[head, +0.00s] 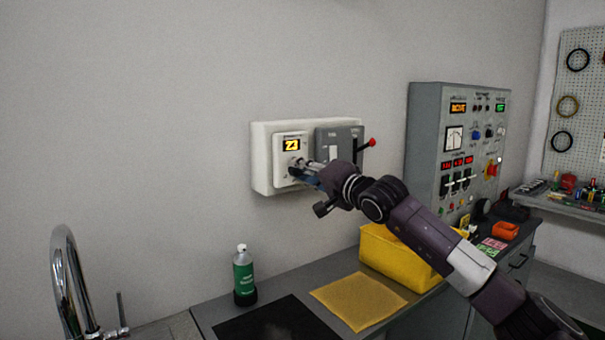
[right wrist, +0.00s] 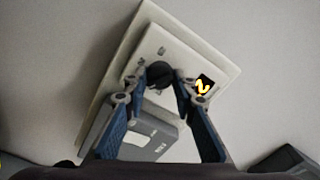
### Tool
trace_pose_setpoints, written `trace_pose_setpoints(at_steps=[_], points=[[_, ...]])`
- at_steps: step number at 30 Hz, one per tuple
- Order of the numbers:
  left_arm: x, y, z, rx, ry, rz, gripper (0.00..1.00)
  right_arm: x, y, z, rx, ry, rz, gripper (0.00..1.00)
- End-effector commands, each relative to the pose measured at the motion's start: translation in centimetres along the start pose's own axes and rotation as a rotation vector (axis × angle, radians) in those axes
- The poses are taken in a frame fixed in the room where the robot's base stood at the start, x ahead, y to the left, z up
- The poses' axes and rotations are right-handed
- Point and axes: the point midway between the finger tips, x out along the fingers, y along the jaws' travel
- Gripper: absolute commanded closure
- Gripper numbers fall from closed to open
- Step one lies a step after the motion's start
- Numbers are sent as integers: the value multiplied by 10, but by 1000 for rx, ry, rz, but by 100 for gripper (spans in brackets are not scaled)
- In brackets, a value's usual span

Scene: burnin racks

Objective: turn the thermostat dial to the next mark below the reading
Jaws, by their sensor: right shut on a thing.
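The thermostat (head: 291,158) is a white panel on a wall box, and its lit display (head: 291,144) reads 23 in yellow. In the right wrist view the black round thermostat dial (right wrist: 159,74) sits between the blue fingertips of my right gripper (right wrist: 158,84), which is shut on it. That view is tilted, and only part of the display (right wrist: 204,85) reads clearly. In the head view my right gripper (head: 299,168) reaches in from the right and covers most of the dial, so its pointer and marks cannot be read. My left gripper is not in view.
A grey switch box (head: 333,139) with a red-knobbed lever (head: 371,142) is just right of the thermostat. Below are a green bottle (head: 243,275), a yellow bin (head: 382,249) and a yellow mat (head: 358,299). A grey control cabinet (head: 424,140) stands further right. The wall left is bare.

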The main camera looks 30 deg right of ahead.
Motion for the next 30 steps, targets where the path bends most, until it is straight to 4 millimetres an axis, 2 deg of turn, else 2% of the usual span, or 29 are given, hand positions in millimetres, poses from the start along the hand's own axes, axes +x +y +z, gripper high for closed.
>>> trace_pose_setpoints(at_steps=[21,30], points=[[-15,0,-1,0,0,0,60,0,1,3,-676,-8,5,99],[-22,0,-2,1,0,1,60,1,2,4,-900,-10,5,99]])
